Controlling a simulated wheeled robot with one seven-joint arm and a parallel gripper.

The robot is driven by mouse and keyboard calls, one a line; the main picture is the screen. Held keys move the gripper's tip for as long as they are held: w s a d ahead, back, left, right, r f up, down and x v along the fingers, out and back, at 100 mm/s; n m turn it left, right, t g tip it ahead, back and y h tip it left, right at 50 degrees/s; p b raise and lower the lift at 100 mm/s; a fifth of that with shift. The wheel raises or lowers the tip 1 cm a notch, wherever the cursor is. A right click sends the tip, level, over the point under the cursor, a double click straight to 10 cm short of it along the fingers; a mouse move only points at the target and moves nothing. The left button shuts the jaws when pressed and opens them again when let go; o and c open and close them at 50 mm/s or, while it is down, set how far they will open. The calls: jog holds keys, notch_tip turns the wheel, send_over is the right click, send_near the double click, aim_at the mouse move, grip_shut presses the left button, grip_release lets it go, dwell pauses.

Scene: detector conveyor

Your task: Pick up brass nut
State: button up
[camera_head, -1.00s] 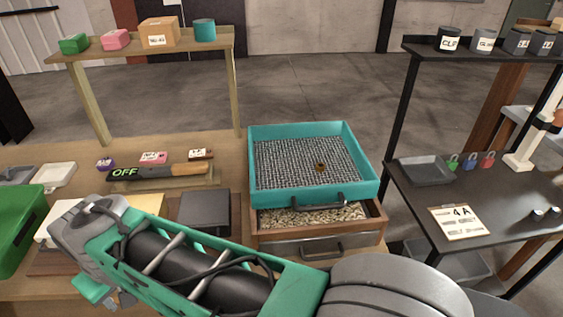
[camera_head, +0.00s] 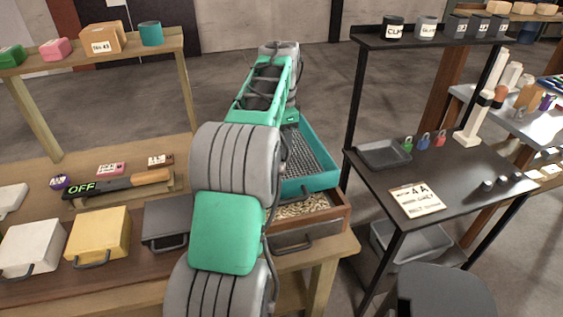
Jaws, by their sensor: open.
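The brass nut is not visible now; my arm covers most of the teal sieve tray (camera_head: 322,181) where it lay on the mesh a second ago. Only the right part of the tray's grey mesh and its right and front walls show. My arm reaches forward across the tray, its far end above the tray's back side in the picture. My gripper's fingers are hidden behind the arm, so I cannot see how near they are to the nut.
A wooden drawer (camera_head: 330,217) with pale gravel sits under the tray. To the right is a black table (camera_head: 460,197) with a grey tray (camera_head: 383,153), padlocks and a 4A card (camera_head: 417,201). On the left bench stand white, yellow (camera_head: 98,235) and dark boxes.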

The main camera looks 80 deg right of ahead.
aim_at(282, 162)
notch_tip(282, 162, down, 4)
jog(key=shift+w+f, duration=0.15)
jog(key=shift+f, duration=0.1)
jog(key=shift+c, duration=0.2)
grip_shut()
